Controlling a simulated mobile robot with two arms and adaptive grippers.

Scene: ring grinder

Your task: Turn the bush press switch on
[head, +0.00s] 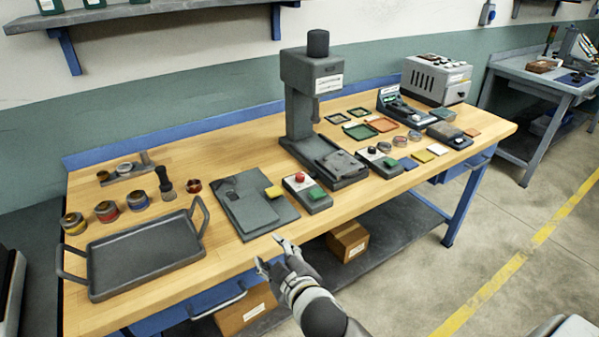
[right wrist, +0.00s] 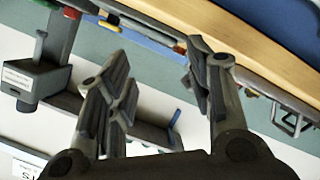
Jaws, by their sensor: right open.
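The grey bush press (head: 300,95) stands at the back middle of the wooden table. In front of it is a control box (head: 306,193) with a red button (head: 300,177) and a green part. A second box (head: 378,161) with a dark knob and a green part sits right of the press base. I cannot tell which box holds the press switch, or its state. My right gripper (head: 271,253) is open and empty at the table's front edge, nearer than the red-button box and apart from it. Its spread fingers also show in the right wrist view (right wrist: 160,75). My left gripper is out of view.
A dark tray with handles (head: 145,262) lies at the left, with several small tins behind it. A grey plate (head: 240,203) lies left of the red-button box. Small coloured trays and pads fill the right side, with a grey machine (head: 436,80) behind.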

